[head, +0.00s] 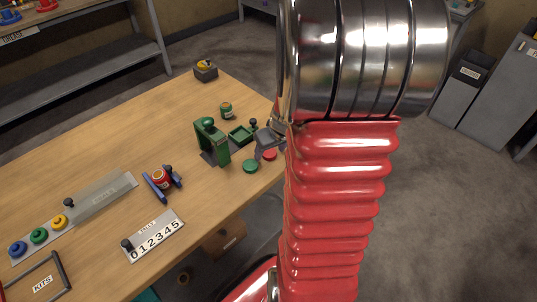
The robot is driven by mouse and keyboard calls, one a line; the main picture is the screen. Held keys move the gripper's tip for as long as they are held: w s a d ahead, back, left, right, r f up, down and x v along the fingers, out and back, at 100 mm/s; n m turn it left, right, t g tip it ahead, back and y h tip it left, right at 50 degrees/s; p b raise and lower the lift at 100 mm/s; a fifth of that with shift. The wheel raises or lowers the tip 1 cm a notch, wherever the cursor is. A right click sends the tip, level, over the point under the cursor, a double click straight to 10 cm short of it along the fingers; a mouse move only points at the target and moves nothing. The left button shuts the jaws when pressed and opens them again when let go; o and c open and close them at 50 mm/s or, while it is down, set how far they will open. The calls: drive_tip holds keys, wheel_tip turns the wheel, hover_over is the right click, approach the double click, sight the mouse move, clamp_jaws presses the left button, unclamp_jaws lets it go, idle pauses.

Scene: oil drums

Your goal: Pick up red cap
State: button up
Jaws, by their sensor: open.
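A small round red cap (269,155) lies flat near the right edge of the wooden table, partly bordered by my arm at its right. My gripper (265,141) shows as a grey part at the left edge of my red arm, just above the cap in the picture. It is open, and I see nothing held in it. Much of it is hidden behind my arm, and I cannot tell whether it touches the cap. A similar green cap (250,166) lies just left of the red one.
A green press (209,140), a green tray (240,132) and a small jar (226,110) stand close by. A red can (160,179) sits in a blue holder. A number plate (154,237) and a knobbed rail (100,199) are further left. Bare tabletop lies between them.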

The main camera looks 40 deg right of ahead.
sight(271, 155)
idle(0.5)
drive_tip(key=c, duration=1.1)
drive_tip(key=shift+r, duration=0.1)
wheel_tip(271, 155, up, 10)
idle(0.8)
